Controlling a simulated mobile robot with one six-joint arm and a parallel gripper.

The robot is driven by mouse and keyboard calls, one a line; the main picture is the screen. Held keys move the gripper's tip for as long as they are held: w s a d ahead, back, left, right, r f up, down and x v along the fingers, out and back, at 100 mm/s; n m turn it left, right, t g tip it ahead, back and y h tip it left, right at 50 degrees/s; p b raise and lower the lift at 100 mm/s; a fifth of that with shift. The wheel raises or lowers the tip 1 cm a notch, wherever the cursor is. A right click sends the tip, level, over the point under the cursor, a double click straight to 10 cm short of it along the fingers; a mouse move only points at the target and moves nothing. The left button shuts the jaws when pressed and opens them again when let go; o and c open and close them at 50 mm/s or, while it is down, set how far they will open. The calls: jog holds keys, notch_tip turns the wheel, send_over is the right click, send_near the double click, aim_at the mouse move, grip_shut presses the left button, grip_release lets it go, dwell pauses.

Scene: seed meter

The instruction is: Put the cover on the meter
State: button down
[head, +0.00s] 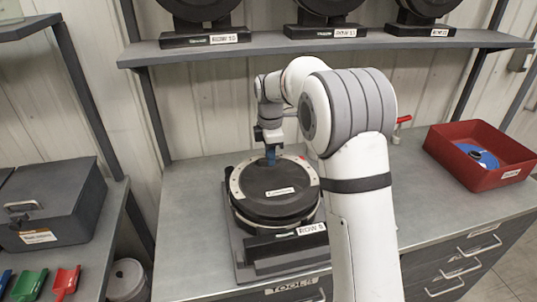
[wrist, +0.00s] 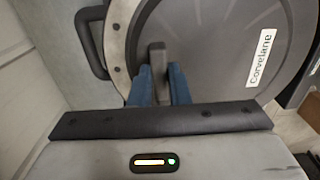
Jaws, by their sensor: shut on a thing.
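The cover (head: 272,204) is a round dark disc with a white label; in the wrist view its face (wrist: 215,50) fills the upper right, with the label reading "Corvelane". My gripper (head: 270,158) is above its far part in the head view. In the wrist view its blue fingers (wrist: 159,88) are shut on the dark upright grip of the cover. The meter (head: 248,236) stands on the bench on a dark base labelled "ROW", under the cover. A pale ring with dark studs surrounds the dark disc. I cannot tell whether the cover is fully seated.
A red bin (head: 466,172) holding a blue disc (head: 477,155) stands at the right. A red-handled clamp-like thing (head: 402,124) is behind my arm. A shelf (head: 275,47) with similar units runs along the back. A grey box (head: 48,208) and scoops (head: 66,280) are at the left.

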jog(key=shift+f, duration=0.95)
dwell(1.9)
jog(key=c, duration=1.3)
grip_release()
jog(key=shift+c, duration=0.3)
jog(key=shift+r+p, duration=3.35)
jog(key=shift+r, duration=1.45)
